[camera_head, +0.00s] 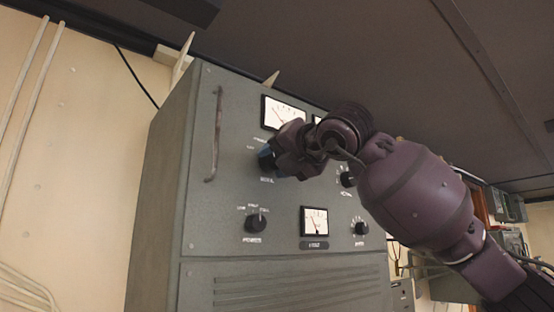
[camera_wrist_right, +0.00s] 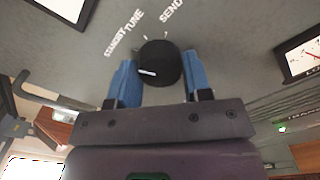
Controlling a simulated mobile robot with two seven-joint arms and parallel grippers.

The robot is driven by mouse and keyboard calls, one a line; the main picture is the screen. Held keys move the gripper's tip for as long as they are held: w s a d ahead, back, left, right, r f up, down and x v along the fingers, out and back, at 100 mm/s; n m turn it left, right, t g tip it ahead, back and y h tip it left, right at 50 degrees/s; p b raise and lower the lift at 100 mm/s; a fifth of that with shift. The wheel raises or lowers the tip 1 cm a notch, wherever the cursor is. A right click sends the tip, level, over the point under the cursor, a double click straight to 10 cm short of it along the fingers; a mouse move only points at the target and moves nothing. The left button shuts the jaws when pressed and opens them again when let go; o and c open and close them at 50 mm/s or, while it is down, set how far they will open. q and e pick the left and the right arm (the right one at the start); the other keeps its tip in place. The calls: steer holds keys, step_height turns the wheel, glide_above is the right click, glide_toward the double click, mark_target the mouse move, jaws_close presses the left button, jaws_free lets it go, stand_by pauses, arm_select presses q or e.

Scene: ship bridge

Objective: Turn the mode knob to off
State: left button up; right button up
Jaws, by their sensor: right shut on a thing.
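The mode knob (camera_wrist_right: 160,62) is round and black with a white pointer line. It sits on the front panel of a grey cabinet (camera_head: 190,150). In the wrist view its pointer aims left, toward the left finger and below the printed word STANDBY. TUNE and SEND are printed further round to the right. No OFF mark can be read; the left finger covers part of the panel there. My right gripper (camera_head: 268,159) is at the knob, its blue fingers on either side, shut on it. In the head view the gripper mostly hides the knob. My left gripper is not in view.
A vertical handle (camera_head: 214,135) stands out left of the knob. Above is a white-faced meter (camera_head: 284,112); below are another knob (camera_head: 256,223) and a lower meter (camera_head: 315,221). A further small knob (camera_head: 361,228) sits at lower right. My right arm covers the cabinet's upper right.

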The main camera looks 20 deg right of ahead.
steer(key=shift+f+n, duration=0.1)
steer(key=shift+n, duration=0.7)
steer(key=shift+n+b, duration=0.35)
steer(key=shift+n, duration=0.75)
steer(key=n, duration=0.2)
steer(key=shift+n, duration=0.8)
steer(key=o, duration=0.8)
steer(key=shift+o, duration=0.7)
